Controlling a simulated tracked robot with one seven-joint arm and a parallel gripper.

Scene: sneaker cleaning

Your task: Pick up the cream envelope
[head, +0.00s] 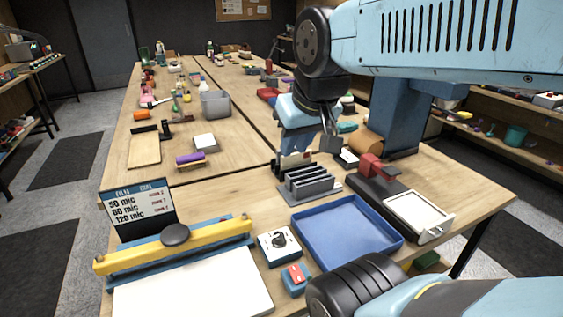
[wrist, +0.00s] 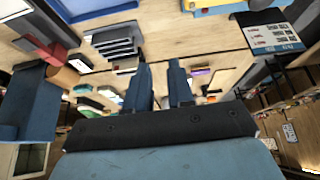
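A grey slotted rack (head: 310,187) stands on the near table, behind the blue tray. A pale, cream-coloured flat piece (head: 293,162), likely the envelope, stands upright at the rack's back end, partly hidden by my gripper. My gripper (head: 298,150) points down just above and behind the rack, close to this piece. In the wrist view, the rack (wrist: 117,42) lies up and left of my gripper (wrist: 158,64). The two fingers are apart with only background visible between them. Whether a finger touches the pale piece cannot be told.
A yellow-barred sealer (head: 178,247), a dial box (head: 279,245) and a sign (head: 137,208) are at left. Bare wood lies left of the rack.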

